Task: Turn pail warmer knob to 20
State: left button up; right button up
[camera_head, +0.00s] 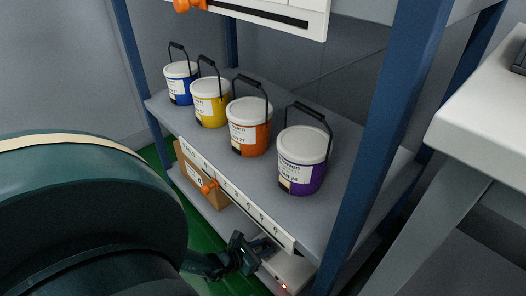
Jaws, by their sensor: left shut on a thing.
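The pale box with a small red light (287,272) sits low under the shelf's front right end and looks like the pail warmer. My left gripper (257,250) is at the box's left side, below the shelf edge. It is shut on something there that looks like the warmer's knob. The fingers hide the knob, and its setting cannot be read. My right gripper is not in view.
Four-post shelving holds a row of pails: blue (179,85), yellow (210,103), orange (248,127) and purple (301,160). A cardboard box (190,175) is below. A blue post (385,120) stands right.

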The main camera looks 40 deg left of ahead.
pick_arm(q)
jog(key=shift+d+n+y+p, duration=0.15)
jog(key=shift+n+y+p, duration=0.2)
jog(key=shift+n+y, duration=0.4)
jog(key=n+y, duration=0.2)
jog(key=y, duration=0.1)
jog(key=shift+d+n+p, duration=0.2)
jog(key=shift+n+p, duration=0.05)
jog(key=shift+p, duration=0.15)
jog(key=shift+n+g+y, duration=0.3)
jog(key=shift+n+y, duration=0.5)
jog(key=shift+y, duration=0.25)
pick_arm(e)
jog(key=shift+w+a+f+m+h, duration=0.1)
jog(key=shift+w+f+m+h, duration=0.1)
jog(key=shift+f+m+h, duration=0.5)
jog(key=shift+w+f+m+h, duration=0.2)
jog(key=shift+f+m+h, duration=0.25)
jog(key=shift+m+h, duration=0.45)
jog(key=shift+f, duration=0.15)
pick_arm(q)
jog(key=o, duration=1)
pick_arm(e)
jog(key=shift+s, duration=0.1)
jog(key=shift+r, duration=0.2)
